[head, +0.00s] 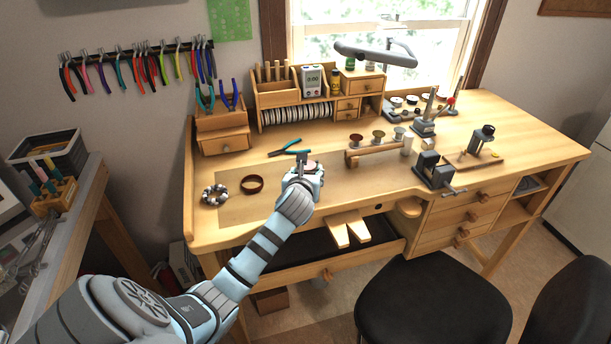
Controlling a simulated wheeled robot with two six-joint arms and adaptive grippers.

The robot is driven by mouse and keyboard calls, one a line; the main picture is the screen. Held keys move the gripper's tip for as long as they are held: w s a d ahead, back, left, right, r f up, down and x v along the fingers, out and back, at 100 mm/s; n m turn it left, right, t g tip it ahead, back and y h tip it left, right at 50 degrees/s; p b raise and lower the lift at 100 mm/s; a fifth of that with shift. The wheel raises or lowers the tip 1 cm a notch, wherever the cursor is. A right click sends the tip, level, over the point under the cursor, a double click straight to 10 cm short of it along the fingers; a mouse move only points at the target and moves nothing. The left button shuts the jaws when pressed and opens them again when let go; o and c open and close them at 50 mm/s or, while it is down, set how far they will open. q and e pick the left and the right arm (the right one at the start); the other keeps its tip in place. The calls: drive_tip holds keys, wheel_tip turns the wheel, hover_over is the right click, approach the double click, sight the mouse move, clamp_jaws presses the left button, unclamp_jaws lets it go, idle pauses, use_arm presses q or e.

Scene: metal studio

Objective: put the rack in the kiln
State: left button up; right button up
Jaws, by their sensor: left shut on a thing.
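My left gripper (303,170) is over the workbench, left of the wooden spool stand. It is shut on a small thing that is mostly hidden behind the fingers. I cannot make out a kiln or a rack for certain in the head view. My right gripper is out of view.
The wooden workbench (232,228) carries a bead bracelet (215,195), a brown ring (252,185), teal pliers (286,149), the spool stand (377,150) and a vise (434,172). A wooden organizer (282,98) stands behind. A black chair (432,300) is in front. Pliers hang on the wall.

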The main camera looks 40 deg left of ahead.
use_arm(q)
drive_tip(key=shift+f, duration=0.1)
drive_tip(key=o, duration=1.1)
drive_tip(key=shift+o, duration=0.2)
